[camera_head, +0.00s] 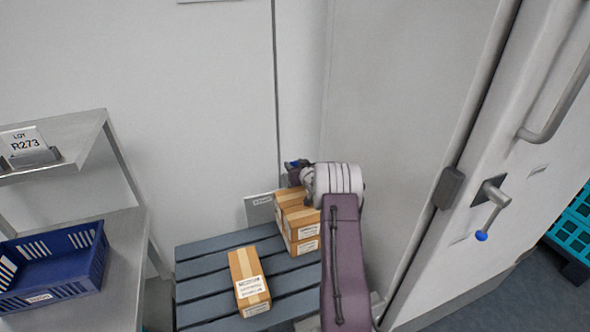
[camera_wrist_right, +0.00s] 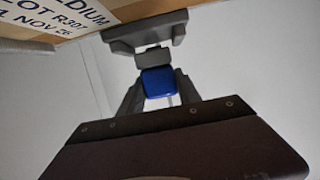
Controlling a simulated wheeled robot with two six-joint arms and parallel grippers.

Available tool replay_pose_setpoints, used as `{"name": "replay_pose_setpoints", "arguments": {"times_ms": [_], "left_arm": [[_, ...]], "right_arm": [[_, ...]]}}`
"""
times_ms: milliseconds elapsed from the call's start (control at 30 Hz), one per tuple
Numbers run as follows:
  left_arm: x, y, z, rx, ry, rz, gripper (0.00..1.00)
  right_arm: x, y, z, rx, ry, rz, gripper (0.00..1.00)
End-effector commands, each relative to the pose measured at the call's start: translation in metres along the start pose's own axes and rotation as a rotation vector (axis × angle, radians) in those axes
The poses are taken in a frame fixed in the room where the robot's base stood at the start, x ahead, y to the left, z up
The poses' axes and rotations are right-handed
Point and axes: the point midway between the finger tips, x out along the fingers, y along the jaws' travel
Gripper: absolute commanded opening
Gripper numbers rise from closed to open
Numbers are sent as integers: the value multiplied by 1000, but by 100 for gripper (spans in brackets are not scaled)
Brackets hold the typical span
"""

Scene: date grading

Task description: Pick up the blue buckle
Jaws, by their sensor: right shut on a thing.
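The blue buckle (camera_wrist_right: 158,84) shows in the middle of the right wrist view, between the grey fingers of my right gripper (camera_wrist_right: 159,95). The fingers are shut on it from both sides. A grey block and a wider grey bracket (camera_wrist_right: 145,34) lie just beyond it; I cannot tell if the buckle is attached to them. In the head view my right gripper (camera_head: 296,171) is by the wall, behind the stacked cartons, partly hidden by my wrist. I cannot make out the buckle there. My left gripper is not in view.
Stacked cartons (camera_head: 297,214) stand close to the gripper on a grey slatted platform (camera_head: 205,262); another carton (camera_head: 248,277) lies in front. A metal shelf (camera_head: 126,262) with a blue crate (camera_head: 52,265) stands left. A white door (camera_head: 455,255) with a blue-tipped handle is right.

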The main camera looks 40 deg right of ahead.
Motion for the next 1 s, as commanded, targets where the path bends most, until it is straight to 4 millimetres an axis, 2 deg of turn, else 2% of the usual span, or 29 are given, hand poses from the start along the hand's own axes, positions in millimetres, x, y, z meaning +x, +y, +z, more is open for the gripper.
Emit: {"name": "replay_pose_setpoints", "arguments": {"times_ms": [33, 133, 400, 600, 767, 1000], "left_arm": [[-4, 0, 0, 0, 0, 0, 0], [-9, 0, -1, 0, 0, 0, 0], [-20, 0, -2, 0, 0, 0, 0], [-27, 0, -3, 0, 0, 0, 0], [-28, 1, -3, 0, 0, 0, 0], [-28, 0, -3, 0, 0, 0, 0]], "right_arm": [[-3, 0, -12, -1, 4, 0, 0], [-11, 2, -31, -1, 4, 2, 0], [-73, 38, -49, 0, 3, 5, 0], [-109, 58, -59, 0, 2, 3, 0], [-120, 64, -62, 0, 2, 0, 0], [-121, 64, -62, 3, 2, -3, 0]]}}
